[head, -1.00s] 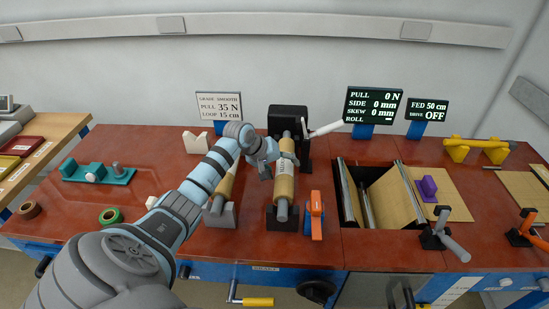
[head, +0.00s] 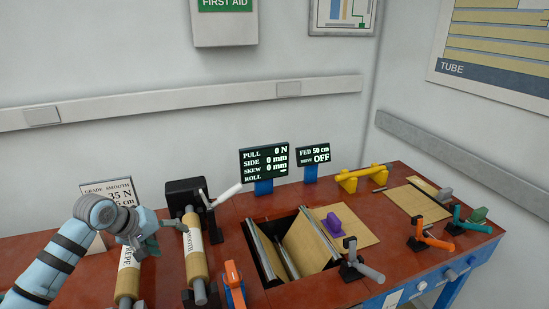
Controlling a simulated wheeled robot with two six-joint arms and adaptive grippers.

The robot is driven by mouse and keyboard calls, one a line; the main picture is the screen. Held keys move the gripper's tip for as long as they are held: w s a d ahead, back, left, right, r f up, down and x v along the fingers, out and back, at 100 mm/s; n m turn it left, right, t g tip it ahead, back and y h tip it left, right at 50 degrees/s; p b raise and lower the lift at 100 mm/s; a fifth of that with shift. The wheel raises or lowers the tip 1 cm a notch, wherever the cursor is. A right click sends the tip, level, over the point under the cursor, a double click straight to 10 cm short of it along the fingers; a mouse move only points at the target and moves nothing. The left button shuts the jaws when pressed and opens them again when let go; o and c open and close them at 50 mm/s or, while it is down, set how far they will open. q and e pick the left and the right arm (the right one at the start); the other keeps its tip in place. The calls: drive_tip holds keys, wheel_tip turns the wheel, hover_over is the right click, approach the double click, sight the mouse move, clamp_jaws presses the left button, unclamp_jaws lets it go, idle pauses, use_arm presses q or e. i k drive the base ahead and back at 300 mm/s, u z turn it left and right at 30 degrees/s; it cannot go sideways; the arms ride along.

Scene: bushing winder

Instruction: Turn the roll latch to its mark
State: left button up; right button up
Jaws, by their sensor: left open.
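A black stand (head: 186,194) at the back left bears a lever with a white handle (head: 228,195), which sticks out to the right and tilts upward. A tan roll lettered SMOOTH (head: 197,262) lies in front of this stand. An orange handle (head: 233,280) stands right of the roll's front end. I cannot tell for sure which lever is the roll latch, and no mark can be made out. My left gripper (head: 164,234) is open above the rear of the rolls, left of the white handle and apart from it. My right gripper is out of view.
A second roll (head: 128,272) lies at the left, partly under my left arm. An open bin (head: 266,262) with tan sheets is right of centre. A dark display (head: 264,161) reads PULL 0 N, with ROLL blank or a dash. Several levers stand farther right.

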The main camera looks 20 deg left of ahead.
sight(232, 277)
drive_tip(key=k, duration=1.5)
